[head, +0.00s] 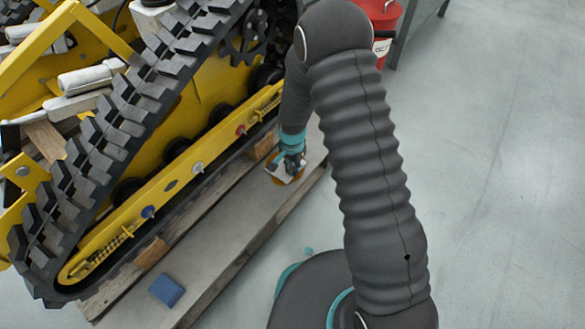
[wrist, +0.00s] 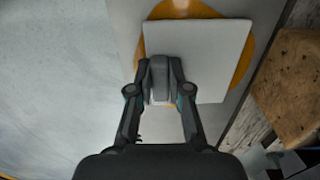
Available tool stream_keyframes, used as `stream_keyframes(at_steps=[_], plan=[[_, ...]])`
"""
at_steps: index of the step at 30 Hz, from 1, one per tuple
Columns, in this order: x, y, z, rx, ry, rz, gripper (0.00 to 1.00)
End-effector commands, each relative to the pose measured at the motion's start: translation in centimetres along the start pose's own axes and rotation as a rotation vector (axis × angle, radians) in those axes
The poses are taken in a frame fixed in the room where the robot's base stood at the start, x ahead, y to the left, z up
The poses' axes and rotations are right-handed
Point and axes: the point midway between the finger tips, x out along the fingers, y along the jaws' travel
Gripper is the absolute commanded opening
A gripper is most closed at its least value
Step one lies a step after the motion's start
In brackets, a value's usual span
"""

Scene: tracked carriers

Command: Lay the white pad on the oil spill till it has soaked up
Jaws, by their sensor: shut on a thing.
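The white pad (wrist: 208,50) is a flat square at the top middle of the wrist view. My gripper (wrist: 160,92) is shut on its near edge. The oil spill (wrist: 180,9) is an orange-amber patch under the pad, showing past its far, right and left edges. Whether the pad touches the oil cannot be told. My fingers hide part of the pad.
A yellow tracked carrier (head: 175,140) stands along the left, close to my gripper. Wooden blocks (wrist: 285,85) lie beside its track. A blue pad (head: 166,290) lies on the grey board (head: 215,245). A red bucket (head: 383,20) stands at the back. The floor at right is clear.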

Motion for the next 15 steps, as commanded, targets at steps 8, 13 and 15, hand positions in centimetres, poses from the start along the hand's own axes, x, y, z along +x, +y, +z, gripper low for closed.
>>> stream_keyframes(at_steps=[8,13,15], plan=[[0.15,-0.02,-0.03,0.000,0.001,-0.001,0.00],[0.31,-0.01,-0.03,0.000,0.001,-0.001,0.35],[0.32,0.00,-0.02,0.000,0.001,-0.001,0.43]])
